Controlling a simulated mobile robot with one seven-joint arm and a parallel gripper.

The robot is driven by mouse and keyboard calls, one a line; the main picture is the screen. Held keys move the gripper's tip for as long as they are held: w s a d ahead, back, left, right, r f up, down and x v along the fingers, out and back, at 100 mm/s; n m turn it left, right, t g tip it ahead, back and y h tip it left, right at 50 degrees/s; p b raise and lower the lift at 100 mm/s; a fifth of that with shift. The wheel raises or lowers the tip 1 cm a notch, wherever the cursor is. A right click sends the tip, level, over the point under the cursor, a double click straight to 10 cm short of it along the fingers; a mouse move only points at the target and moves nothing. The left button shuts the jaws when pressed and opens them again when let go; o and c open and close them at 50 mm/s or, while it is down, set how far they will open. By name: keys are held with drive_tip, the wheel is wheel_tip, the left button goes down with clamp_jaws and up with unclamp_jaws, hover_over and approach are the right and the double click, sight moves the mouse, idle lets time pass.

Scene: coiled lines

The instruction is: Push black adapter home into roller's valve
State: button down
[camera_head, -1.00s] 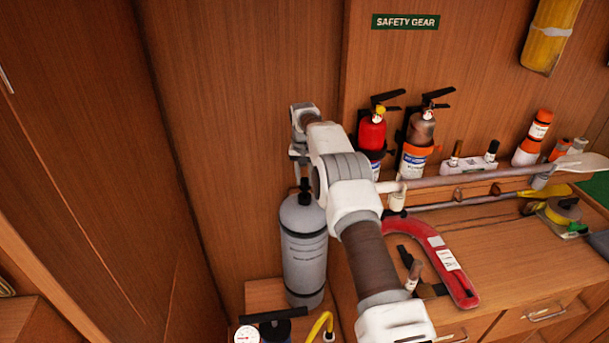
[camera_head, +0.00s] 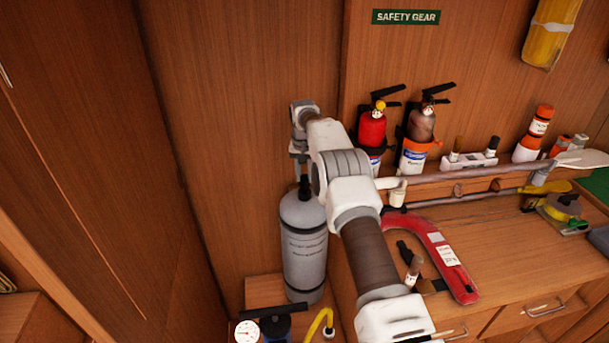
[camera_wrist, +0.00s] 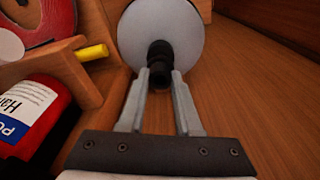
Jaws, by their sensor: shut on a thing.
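The roller (camera_head: 304,250) is a grey upright cylinder at the centre left of the head view. The wrist view shows its pale round end (camera_wrist: 190,35) with a dark valve (camera_wrist: 160,50) in the middle. The black adapter (camera_wrist: 161,77) is between my fingertips and lines up with the valve. It appears to touch the valve, but I cannot tell how deep it sits. In the head view a small black piece shows on top of the roller, just under my wrist.
A red curved item (camera_head: 445,255) lies on the wooden counter. A gauge (camera_head: 247,331) and yellow hose (camera_head: 320,325) are at the lower front. A wooden wall stands behind the roller.

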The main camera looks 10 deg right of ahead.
drive_tip(key=shift+f, duration=0.25)
drive_tip(key=shift+f+b, duration=0.8)
drive_tip(key=shift+f, duration=0.3)
drive_tip(key=shift+s+f, duration=0.1)
drive_tip(key=c, duration=0.8)
unclamp_jaws()
drive_tip(key=shift+o, duration=0.5)
drive_tip(key=o, duration=0.5)
